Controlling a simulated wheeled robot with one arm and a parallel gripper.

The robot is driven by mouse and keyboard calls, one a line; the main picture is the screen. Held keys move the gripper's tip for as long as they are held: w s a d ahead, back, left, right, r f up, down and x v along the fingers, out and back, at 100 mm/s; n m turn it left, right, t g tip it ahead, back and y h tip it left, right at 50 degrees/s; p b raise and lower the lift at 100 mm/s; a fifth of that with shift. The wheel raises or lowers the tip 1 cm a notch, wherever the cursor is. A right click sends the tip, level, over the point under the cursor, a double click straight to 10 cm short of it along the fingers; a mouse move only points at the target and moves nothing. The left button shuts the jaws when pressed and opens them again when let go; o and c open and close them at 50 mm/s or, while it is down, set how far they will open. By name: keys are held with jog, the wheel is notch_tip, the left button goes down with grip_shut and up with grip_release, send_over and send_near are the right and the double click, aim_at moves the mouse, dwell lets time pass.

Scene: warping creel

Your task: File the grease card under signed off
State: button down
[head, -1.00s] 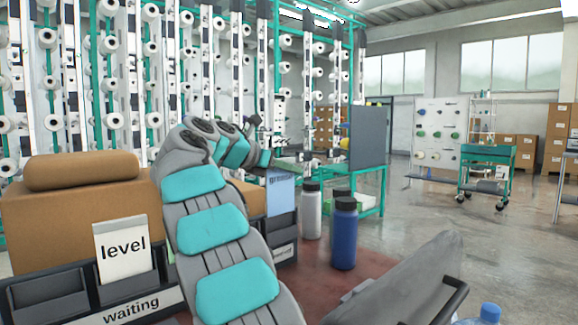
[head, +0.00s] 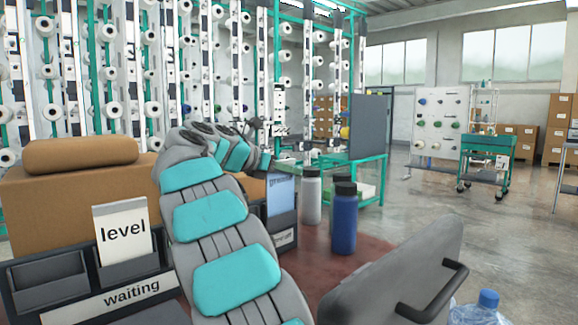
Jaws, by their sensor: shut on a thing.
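The light blue grease card (head: 281,196) stands upright at the right end of the dark card rack, its lower part hidden by the front of a pocket. The label on that pocket (head: 284,238) is mostly hidden by my arm. My gripper (head: 267,163) is at the far end of my arm, by the card's top left edge, and is shut on the card; its fingers are small and mostly hidden. A white card reading "level" (head: 123,231) stands in a pocket of the rack part marked "waiting" (head: 132,292).
A brown box with a padded roll (head: 80,154) stands behind the rack. A white bottle (head: 311,198) and a blue bottle (head: 344,220) stand right of the card. A grey case with a black handle (head: 400,280) is at front right.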

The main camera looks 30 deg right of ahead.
jog(key=shift+f, duration=0.3)
jog(key=shift+f, duration=0.15)
jog(key=shift+f, duration=0.6)
jog(key=c, duration=0.5)
grip_release()
jog(key=shift+f, duration=0.1)
jog(key=shift+c, duration=0.2)
jog(key=shift+a, duration=0.1)
jog(key=p+v, duration=0.1)
jog(key=v, duration=0.5)
jog(key=shift+a, duration=0.35)
jog(key=shift+a+r, duration=0.1)
jog(key=shift+r, duration=0.1)
jog(key=v, duration=0.7)
jog(key=shift+a, duration=0.3)
